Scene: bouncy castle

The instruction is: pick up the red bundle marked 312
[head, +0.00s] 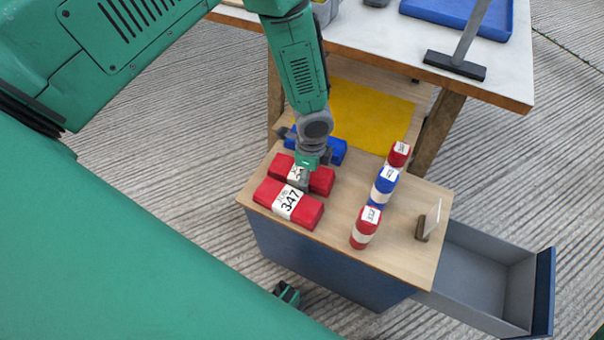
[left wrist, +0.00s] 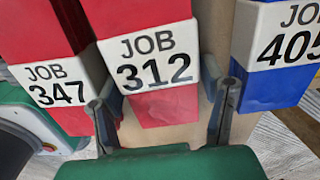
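The red bundle marked 312 (head: 321,181) lies on the wooden top of a blue cabinet, its white label partly hidden by my left gripper (head: 304,177) in the head view. In the left wrist view the label of this bundle (left wrist: 160,107) reads JOB 312. My left gripper (left wrist: 162,100) is open there, one finger on each side of the bundle; I cannot tell whether they touch it. The red bundle marked 347 (head: 287,204) lies beside it, nearer the front, and the blue bundle marked 405 (left wrist: 272,90) on the other side. My right gripper is not recognisable in view.
Red and blue rolls (head: 365,228) stand along the right of the cabinet top (head: 400,256), near a small card stand (head: 427,222). A grey drawer (head: 485,268) is pulled out at right. A table (head: 390,32) stands behind, with a yellow panel (head: 372,113) below.

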